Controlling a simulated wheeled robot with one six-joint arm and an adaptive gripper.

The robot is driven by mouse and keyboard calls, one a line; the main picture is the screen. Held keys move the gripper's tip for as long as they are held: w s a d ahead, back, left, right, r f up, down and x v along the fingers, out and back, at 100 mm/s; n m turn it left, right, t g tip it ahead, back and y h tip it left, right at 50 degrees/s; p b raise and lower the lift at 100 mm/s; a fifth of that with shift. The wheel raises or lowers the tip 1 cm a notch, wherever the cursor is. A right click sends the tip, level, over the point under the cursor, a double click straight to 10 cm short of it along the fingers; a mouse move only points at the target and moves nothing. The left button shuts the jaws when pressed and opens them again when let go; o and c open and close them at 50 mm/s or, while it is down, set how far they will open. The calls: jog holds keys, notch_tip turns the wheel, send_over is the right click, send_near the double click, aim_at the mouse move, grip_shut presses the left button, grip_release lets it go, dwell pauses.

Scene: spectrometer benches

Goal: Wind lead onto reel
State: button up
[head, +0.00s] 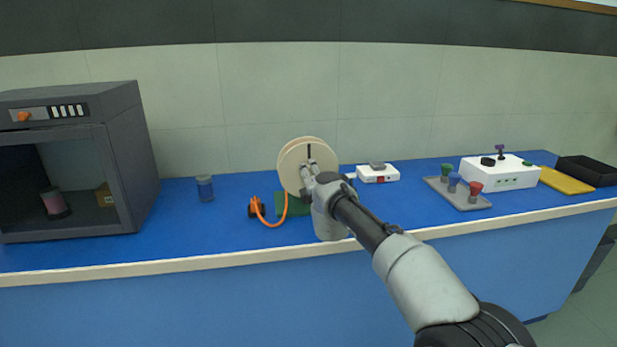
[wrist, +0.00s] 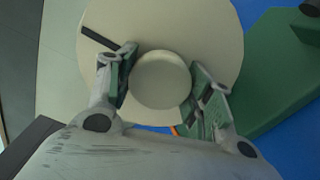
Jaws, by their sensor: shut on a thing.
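A cream reel (head: 296,158) stands upright on a green base (head: 286,208) near the middle of the bench. An orange lead (head: 270,224) hangs from the reel and curves to a dark orange-trimmed end piece (head: 257,207) on the bench to its left. My gripper (head: 312,170) is at the front face of the reel. A black mark lies on the disc. My arm hides part of the reel's lower right.
A small white box (head: 378,175), a grey tray with coloured knobs (head: 468,203), a white instrument (head: 512,178), a yellow mat (head: 566,182) and a black tray (head: 590,170) are at the right.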

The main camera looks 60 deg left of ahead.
dwell(0.5)
jog(key=o, duration=1.4)
jog(key=shift+o, duration=0.2)
